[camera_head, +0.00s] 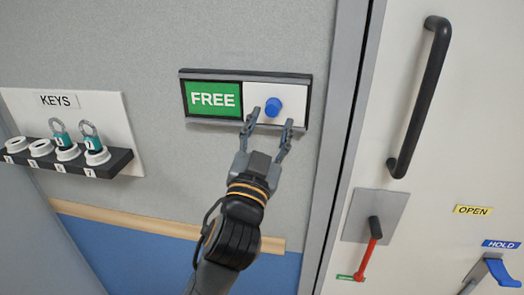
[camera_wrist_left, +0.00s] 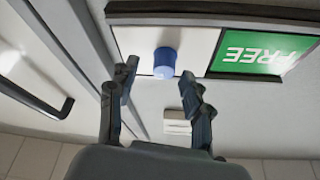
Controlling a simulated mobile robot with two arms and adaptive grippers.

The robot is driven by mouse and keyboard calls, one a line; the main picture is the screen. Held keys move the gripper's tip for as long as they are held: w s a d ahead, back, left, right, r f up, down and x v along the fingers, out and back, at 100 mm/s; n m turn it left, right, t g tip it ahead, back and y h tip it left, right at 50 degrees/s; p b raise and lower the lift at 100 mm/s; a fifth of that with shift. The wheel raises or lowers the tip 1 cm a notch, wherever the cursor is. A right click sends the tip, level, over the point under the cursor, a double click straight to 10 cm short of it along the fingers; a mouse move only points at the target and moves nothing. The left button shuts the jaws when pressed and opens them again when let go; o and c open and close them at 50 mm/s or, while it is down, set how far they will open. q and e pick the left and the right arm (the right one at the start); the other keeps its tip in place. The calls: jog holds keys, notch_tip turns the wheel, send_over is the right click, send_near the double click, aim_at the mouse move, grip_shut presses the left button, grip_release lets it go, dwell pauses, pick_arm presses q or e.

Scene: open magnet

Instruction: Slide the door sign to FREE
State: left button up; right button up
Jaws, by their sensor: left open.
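The door sign (camera_head: 247,74) is a dark-framed slider on the grey wall. Its green FREE panel (camera_head: 212,99) shows on the left, and a white slide plate (camera_head: 284,92) covers the right side. A blue knob (camera_head: 272,107) stands out from the white plate. My left gripper (camera_head: 268,128) is open just below the knob, with its fingers pointing up towards it. In the left wrist view the knob (camera_wrist_left: 165,62) sits ahead of and between the two open fingertips (camera_wrist_left: 158,82), with no clear contact. The FREE panel (camera_wrist_left: 262,52) appears upside down there. My right gripper is not in view.
A key rack (camera_head: 70,155) hangs on the left. A door with a black handle (camera_head: 420,95) stands on the right, with a red lever (camera_head: 368,250) and a blue HOLD lever (camera_head: 500,270) below. A wooden rail (camera_head: 130,224) runs along the lower wall.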

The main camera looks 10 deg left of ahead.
pick_arm(q)
jog(key=v, duration=0.9)
